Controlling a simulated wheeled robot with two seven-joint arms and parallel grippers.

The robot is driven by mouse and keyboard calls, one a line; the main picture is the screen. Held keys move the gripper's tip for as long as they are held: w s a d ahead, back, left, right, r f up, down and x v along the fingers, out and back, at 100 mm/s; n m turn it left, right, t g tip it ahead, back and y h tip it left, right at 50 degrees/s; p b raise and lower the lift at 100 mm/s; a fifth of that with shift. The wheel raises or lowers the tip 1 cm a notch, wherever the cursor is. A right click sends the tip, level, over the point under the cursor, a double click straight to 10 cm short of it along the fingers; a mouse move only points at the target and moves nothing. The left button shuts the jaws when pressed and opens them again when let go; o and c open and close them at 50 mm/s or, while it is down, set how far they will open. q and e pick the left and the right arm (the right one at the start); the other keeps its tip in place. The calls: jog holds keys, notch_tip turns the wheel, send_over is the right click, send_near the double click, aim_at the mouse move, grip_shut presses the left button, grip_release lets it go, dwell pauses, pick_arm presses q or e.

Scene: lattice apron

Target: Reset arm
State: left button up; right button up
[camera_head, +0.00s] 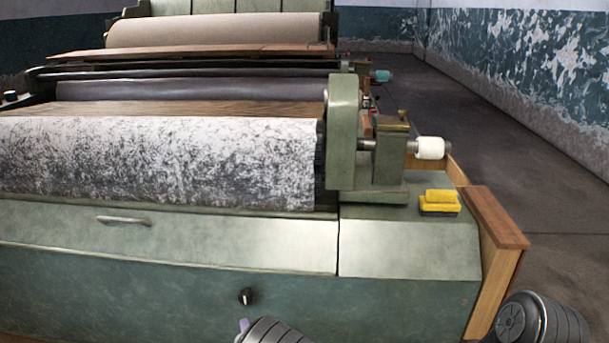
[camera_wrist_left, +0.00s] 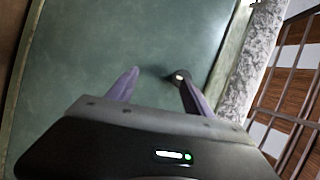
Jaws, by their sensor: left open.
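My left gripper (camera_wrist_left: 157,75) shows in the left wrist view with its two purple fingers spread and nothing between them. It faces the flat green front panel (camera_wrist_left: 90,45) of a machine. A dark knob with a pale spot (camera_wrist_left: 180,77) is near the tip of the right-hand finger; I cannot tell whether they touch. In the head view only a grey arm part and a small purple tip show at the bottom edge, just below the black knob (camera_head: 246,297). A grey ribbed link of my other arm shows at the bottom right; its gripper is out of frame.
A large green machine with rollers and a speckled white-and-grey cloth (camera_head: 160,160) fills the left and middle. A yellow block (camera_head: 439,202) sits on its right ledge, beside a wooden end board (camera_head: 495,218). A metal handle (camera_head: 124,220) juts from the front. Floor (camera_head: 560,230) is clear at right.

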pick_arm(q)
jog(key=s+a+f+n+g+h, duration=0.25)
jog(key=s+f+n+g, duration=0.4)
jog(key=s+f, duration=0.5)
jog(key=s+d+f+n+g+h, duration=0.2)
jog(key=s+d+n+g+h, duration=0.15)
jog(key=s, duration=0.45)
jog(key=s+d+f+n+g+h, duration=0.3)
jog(key=s+d+n+g, duration=0.1)
jog(key=s, duration=0.5)
jog(key=s+d+r+p, duration=0.1)
jog(key=s+r+p, duration=0.1)
jog(key=r+p, duration=1.3)
jog(key=s+d+r+p, duration=0.2)
jog(key=r+p, duration=1.3)
jog(key=r, duration=0.1)
jog(key=shift+r+n+g+h, duration=0.2)
jog(key=shift+n+g+h, duration=0.1)
jog(key=shift+n+g, duration=0.1)
pick_arm(e)
notch_tip(320, 180, up, 30)
jog(key=s+a, duration=0.2)
jog(key=shift+r+g, duration=0.15)
jog(key=shift+g, duration=0.15)
pick_arm(q)
jog(key=shift+w+d, duration=0.1)
